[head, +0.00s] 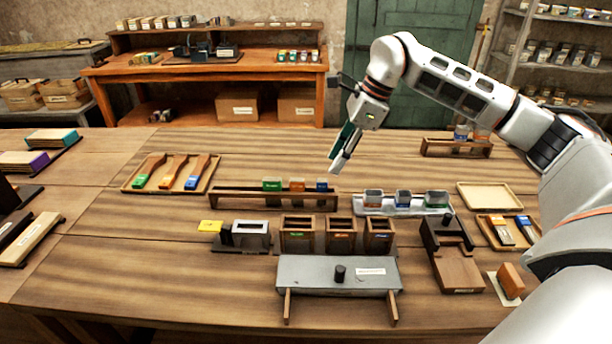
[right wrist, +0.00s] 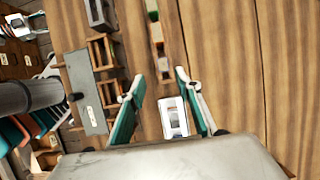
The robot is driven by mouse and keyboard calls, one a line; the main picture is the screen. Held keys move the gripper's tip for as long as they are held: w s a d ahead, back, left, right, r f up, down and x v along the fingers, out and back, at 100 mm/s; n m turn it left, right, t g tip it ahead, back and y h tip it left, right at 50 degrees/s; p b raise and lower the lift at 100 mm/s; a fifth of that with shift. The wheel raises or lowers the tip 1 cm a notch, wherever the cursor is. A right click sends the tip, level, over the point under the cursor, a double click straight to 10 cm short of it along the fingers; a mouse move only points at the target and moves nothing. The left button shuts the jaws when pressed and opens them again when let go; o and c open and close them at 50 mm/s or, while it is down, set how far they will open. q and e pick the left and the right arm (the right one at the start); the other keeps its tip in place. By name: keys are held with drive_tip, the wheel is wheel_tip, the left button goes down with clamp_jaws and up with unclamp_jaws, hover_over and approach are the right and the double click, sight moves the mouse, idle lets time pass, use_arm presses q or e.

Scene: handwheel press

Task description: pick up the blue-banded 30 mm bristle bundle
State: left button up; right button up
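A low wooden rack (head: 230,202) holds three small banded blocks, which look like the bristle bundles: green (head: 272,184), orange (head: 297,184) and blue (head: 322,185). The blue-banded bundle stands at the right end; its size marking is too small to read. My right gripper (head: 341,157) hangs above and slightly right of this rack, pointing down, apart from it. In the right wrist view its teal-padded fingers (right wrist: 160,86) are spread with nothing between them, and the rack end (right wrist: 163,76) shows between the fingertips. My left gripper is not in view.
A pale metal tray with cups (head: 403,199) stands just right of the rack. Wooden bins (head: 340,236) and a grey plate with a knob (head: 315,275) are in front. A tray of handles (head: 172,172) lies left. The table behind the rack is mostly clear.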

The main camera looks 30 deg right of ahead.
sight(324, 180)
drive_tip(key=x, duration=0.3)
drive_tip(key=shift+w+r, duration=0.1)
drive_tip(key=x, duration=0.5)
drive_tip(key=shift+w+d, duration=0.15)
drive_tip(key=shift+d, duration=0.1)
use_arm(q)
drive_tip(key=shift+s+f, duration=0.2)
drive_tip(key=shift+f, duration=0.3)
use_arm(e)
clamp_jaws()
